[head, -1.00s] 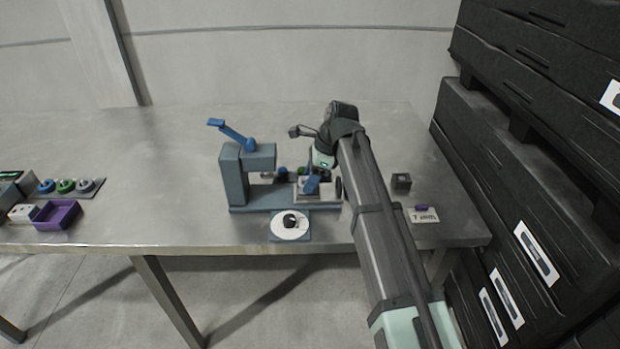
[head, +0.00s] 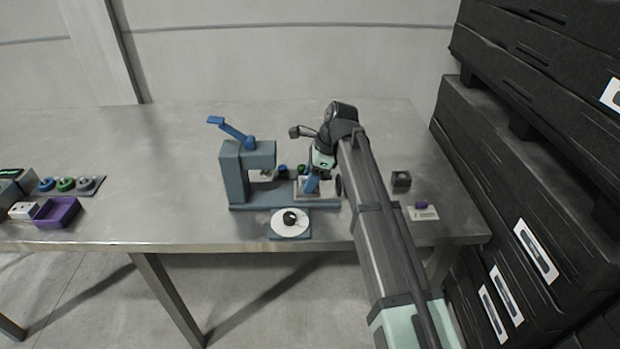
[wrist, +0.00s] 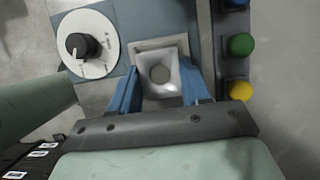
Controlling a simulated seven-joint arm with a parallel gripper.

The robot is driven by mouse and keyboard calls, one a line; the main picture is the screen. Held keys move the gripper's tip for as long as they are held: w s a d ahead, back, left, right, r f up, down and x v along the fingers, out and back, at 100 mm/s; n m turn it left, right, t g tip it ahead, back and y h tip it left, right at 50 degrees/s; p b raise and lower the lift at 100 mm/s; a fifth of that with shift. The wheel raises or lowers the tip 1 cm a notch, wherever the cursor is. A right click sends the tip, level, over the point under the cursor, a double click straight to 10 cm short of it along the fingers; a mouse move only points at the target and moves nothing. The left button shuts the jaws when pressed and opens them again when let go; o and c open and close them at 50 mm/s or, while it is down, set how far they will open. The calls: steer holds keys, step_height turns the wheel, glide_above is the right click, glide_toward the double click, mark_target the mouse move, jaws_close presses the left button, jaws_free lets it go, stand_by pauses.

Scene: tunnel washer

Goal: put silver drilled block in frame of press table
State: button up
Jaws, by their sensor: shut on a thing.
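The silver drilled block (wrist: 160,75) is between the two blue fingers of my gripper (wrist: 160,92) in the wrist view, with its round hole facing the camera. My gripper is shut on it. A pale square frame (wrist: 150,45) of the press table shows around the block's upper edge. The block appears at or over this frame, but I cannot tell whether it rests on the bottom. In the head view my gripper (head: 312,183) points down at the right end of the blue-grey press (head: 247,175), and the block is mostly hidden by the fingers.
A white dial with a black knob (head: 291,222) sits at the press's front. Green (wrist: 241,45) and yellow (wrist: 240,90) buttons lie beside the frame. A dark block (head: 401,181) and a card with a purple piece (head: 423,212) are at right. A purple tray (head: 57,212) is far left.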

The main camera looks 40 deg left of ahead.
steer(key=shift+f, duration=0.1)
steer(key=o, duration=1.1)
steer(key=shift+o, duration=1.1)
steer(key=shift+w+f, duration=0.1)
steer(key=shift+o, duration=0.4)
steer(key=o, duration=0.3)
steer(key=shift+o, duration=0.2)
steer(key=shift+r, duration=0.2)
steer(key=shift+r, duration=3.7)
